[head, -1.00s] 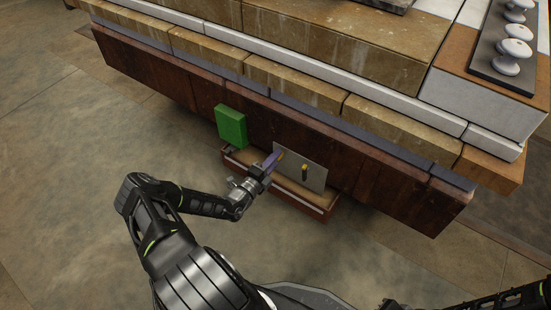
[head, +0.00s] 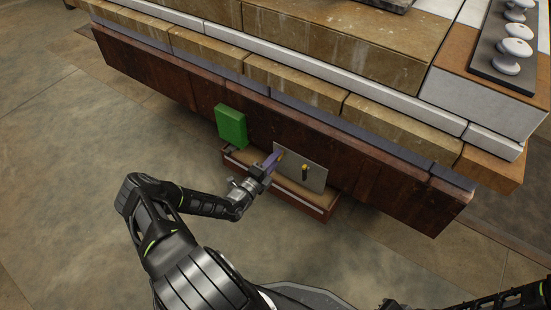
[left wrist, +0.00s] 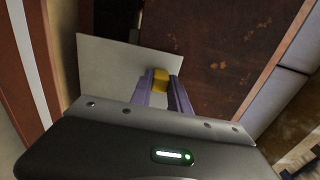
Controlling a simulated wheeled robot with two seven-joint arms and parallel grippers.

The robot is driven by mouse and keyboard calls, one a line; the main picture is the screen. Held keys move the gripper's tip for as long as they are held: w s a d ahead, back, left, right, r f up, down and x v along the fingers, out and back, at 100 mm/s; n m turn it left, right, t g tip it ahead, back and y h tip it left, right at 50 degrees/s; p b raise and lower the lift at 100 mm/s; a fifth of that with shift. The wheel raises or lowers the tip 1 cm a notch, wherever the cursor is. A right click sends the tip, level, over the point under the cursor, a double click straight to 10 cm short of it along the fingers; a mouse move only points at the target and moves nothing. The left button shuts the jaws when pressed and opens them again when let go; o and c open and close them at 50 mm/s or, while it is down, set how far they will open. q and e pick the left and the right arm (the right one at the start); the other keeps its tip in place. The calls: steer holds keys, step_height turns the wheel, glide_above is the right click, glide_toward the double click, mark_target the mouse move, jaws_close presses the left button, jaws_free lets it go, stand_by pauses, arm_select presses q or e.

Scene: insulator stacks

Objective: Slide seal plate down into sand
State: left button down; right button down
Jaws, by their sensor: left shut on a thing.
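The seal plate (head: 313,176) is a thin grey rectangle standing near upright against the dark red-brown side of the large block structure. A small dark and yellow handle (head: 305,171) shows near its middle. My left gripper (head: 277,158), with purple fingers, is at the plate's upper left corner. In the left wrist view, the fingers are shut on a yellow handle (left wrist: 161,80) on the plate (left wrist: 105,68). The sand (head: 290,183) lies in a red-brown trough (head: 310,207) below, and the plate's lower edge meets it; how deep it sits I cannot tell. Only part of my right arm shows, at lower right.
A green block (head: 231,126) is fixed on the dark side wall (head: 390,192), left of the plate. Tan brick layers (head: 295,85) overhang above. White insulators (head: 515,48) stand at the upper right. The floor (head: 75,210) at left is clear.

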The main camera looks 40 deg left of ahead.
arm_select(q)
step_height(320, 180, down, 7)
steer(key=b, duration=0.4)
steer(key=shift+r, duration=0.2)
steer(key=c, duration=1.2)
jaws_free()
steer(key=shift+r, duration=0.1)
steer(key=shift+c, duration=0.2)
steer(key=shift+s, duration=0.55)
steer(key=p, duration=0.3)
glide_toward(281, 163)
steer(key=shift+s+d, duration=0.1)
steer(key=shift+s, duration=0.75)
steer(key=shift+r, duration=0.1)
